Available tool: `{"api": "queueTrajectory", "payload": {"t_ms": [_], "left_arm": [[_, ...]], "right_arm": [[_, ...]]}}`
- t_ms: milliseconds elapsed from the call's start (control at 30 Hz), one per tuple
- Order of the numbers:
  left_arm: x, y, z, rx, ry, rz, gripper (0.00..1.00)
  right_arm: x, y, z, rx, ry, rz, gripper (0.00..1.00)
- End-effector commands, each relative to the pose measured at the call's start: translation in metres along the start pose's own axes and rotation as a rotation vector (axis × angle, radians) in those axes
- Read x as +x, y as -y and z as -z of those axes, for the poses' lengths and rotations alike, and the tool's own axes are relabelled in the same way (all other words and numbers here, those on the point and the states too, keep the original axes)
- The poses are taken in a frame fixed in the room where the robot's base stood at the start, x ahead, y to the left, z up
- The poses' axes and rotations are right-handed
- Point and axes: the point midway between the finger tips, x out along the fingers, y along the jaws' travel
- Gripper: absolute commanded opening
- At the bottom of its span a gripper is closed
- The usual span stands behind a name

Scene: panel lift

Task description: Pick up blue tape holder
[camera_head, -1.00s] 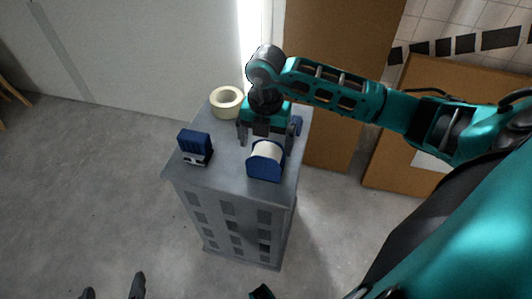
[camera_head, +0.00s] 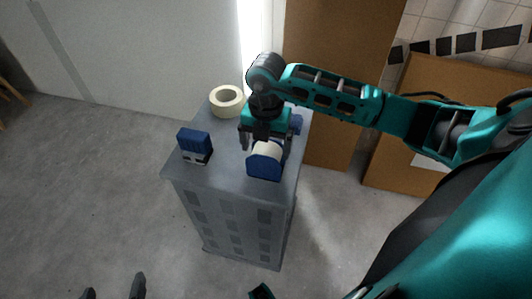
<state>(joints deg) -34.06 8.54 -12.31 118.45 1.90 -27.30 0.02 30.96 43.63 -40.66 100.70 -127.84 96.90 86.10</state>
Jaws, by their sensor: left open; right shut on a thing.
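The blue tape holder (camera_head: 264,169) with a white roll in it stands on top of the grey cabinet (camera_head: 225,166), near its front right. My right gripper (camera_head: 265,149) reaches down from above and is shut on the tape holder, with a finger at either side of its upper part. The holder appears to rest on the cabinet top. My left gripper (camera_head: 113,289) is at the bottom edge of the view, low and far from the cabinet. Its two dark fingertips are apart, with nothing between them.
A cream tape roll (camera_head: 226,100) lies at the cabinet's back edge. A blue and grey block-like item (camera_head: 195,146) stands at its left. Another blue item (camera_head: 296,124) is partly hidden behind my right gripper. Brown panels (camera_head: 335,75) stand behind on the right.

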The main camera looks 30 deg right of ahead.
Motion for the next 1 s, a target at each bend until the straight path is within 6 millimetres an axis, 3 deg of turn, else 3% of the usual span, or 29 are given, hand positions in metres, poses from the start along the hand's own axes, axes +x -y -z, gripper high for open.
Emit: {"api": "queueTrajectory", "payload": {"t_ms": [367,567,767,1000], "left_arm": [[-0.001,0.0,0.001,0.0,-0.001,0.0,0.97],[-0.003,0.0,0.005,0.0,-0.002,0.0,0.97],[-0.008,0.0,0.014,0.001,-0.003,0.0,0.97],[-0.015,-0.001,0.026,0.002,-0.006,0.0,0.97]], "right_arm": [[-0.004,-0.001,-0.001,0.0,0.002,-0.003,0.29],[-0.021,-0.001,-0.001,0.0,0.002,-0.005,0.29],[-0.061,-0.001,-0.002,0.0,0.006,-0.006,0.29],[-0.13,-0.001,-0.001,-0.001,0.006,-0.007,0.29]]}}
